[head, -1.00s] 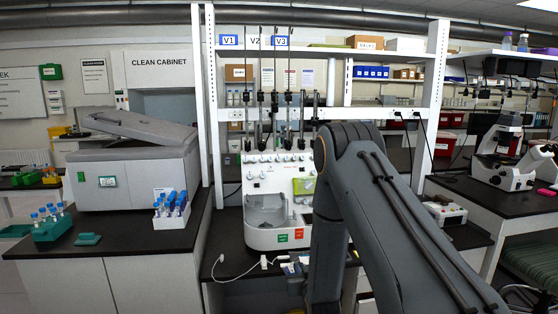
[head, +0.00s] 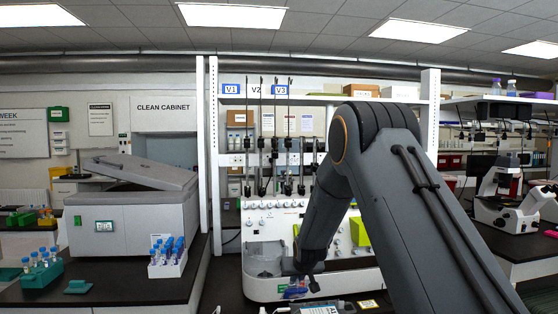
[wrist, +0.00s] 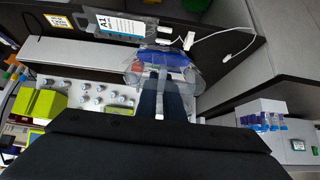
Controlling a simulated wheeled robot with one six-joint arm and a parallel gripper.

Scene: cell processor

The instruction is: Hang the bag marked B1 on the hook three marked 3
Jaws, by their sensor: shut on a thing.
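My gripper (wrist: 162,98) is shut on a clear bag (wrist: 160,62) with blue and reddish parts. In the head view the held bag (head: 295,291) shows low in front of the white processor (head: 270,225), under my arm. Its marking cannot be read. Another bag, marked A1 (wrist: 122,25), lies on the dark bench and is apart from the gripper. Upright rods with black clamps (head: 275,150) stand above the processor, under tags V1 (head: 231,89), V2 and V3 (head: 281,89). A hook marked 3 cannot be made out.
A grey centrifuge-like machine (head: 130,215) with a raised lid and a white rack of blue-capped tubes (head: 167,262) stand at the left. White shelf posts (head: 214,150) flank the processor. A white cable (wrist: 228,45) lies on the bench. A microscope (head: 500,195) stands at the right.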

